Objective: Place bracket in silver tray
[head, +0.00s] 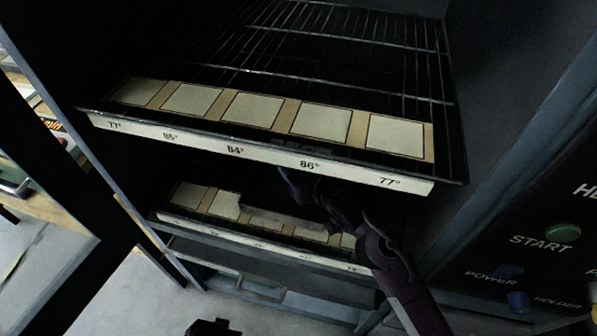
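My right arm comes up from the bottom right, and its dark gripper (305,190) is between the upper and lower racks. Its fingertips are in deep shadow, so I cannot tell whether it is open or shut. A dark object with a grey front edge (285,221) is just below the gripper, over the lower rack. It may be the silver tray, but I cannot tell, nor whether the gripper touches it. I cannot make out a bracket. I cannot identify my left gripper in view.
The upper wire rack (330,37) has a white front strip (235,150) with temperature labels and pale square plates. The lower rack (255,246) has similar plates. A control panel with a green START button (563,232) stands at right. The gap between racks is narrow.

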